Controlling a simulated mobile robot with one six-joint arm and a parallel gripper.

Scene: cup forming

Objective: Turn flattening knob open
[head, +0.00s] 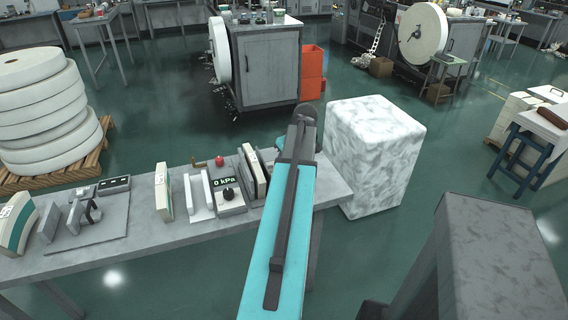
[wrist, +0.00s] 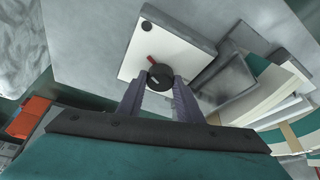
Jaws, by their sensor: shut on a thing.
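The flattening knob (wrist: 159,77) is a round black dial on a white-topped box (wrist: 165,48) in the wrist view. A short red mark (wrist: 152,60) sits at the knob's edge, on the side away from my gripper. My gripper (wrist: 159,88) has its two grey fingers on either side of the knob and is shut on it. The fingers cover part of the knob's sides. In the head view my teal arm hides the knob, its box and my gripper.
The grey table (head: 110,250) bears a unit reading "0 kPa" (head: 226,182) with a black knob and a red button (head: 219,161). Upright slabs (head: 255,172) stand close left of my arm. A marbled white block (head: 375,150) stands at the table's right end.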

